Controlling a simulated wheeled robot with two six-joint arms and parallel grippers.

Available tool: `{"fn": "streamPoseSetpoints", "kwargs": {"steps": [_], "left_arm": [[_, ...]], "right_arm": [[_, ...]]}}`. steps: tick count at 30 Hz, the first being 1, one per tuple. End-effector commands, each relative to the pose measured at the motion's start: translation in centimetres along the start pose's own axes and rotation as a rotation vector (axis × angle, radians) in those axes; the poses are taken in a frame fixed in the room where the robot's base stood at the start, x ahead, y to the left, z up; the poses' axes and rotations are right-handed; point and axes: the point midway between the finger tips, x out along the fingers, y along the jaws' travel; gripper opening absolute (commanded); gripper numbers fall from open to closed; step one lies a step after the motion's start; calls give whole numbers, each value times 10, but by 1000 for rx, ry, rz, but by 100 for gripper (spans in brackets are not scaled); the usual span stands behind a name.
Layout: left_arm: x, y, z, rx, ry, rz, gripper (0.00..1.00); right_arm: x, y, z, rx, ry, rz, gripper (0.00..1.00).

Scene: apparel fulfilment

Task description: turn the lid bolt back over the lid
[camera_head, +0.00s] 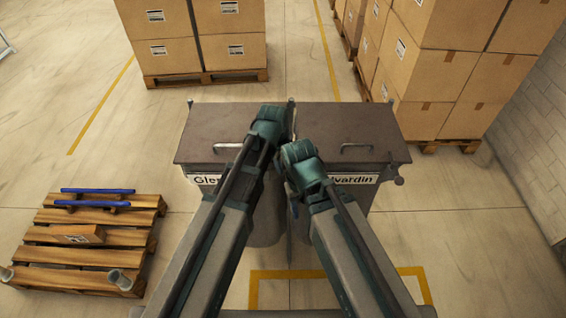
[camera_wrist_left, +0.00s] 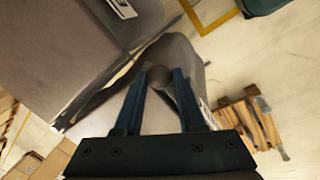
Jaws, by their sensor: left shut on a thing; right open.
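Two grey bins stand side by side, each under a flat brown lid: the left lid (camera_head: 215,125) and the right lid (camera_head: 350,122). Both lids look down. My left gripper (camera_wrist_left: 158,82) has its fingers on either side of a dark round knob (camera_wrist_left: 158,76), shut on it; it looks like the bolt's knob. In the head view my left wrist (camera_head: 268,125) hides the fingers and what they hold, near the gap between the lids. My right gripper (camera_head: 294,205) is lower, at the front by the gap, its fingers mostly hidden behind its wrist.
A round knob (camera_head: 399,181) sits at the right bin's front right corner. A wooden pallet (camera_head: 85,235) with blue bars and a small box lies left. Stacked cartons (camera_head: 200,45) stand behind, and more cartons (camera_head: 450,75) at right.

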Motion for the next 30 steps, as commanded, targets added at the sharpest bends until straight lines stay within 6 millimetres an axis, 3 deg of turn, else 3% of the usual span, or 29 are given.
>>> {"fn": "streamPoseSetpoints", "kwargs": {"steps": [14, 30], "left_arm": [[-1, -5, 2, 77, -15, 0, 0], [-6, -32, 8, 541, -107, 0, 0]], "right_arm": [[0, 0, 0, 0, 0, 0, 50], [0, 0, 0, 0, 0, 0, 50]]}}
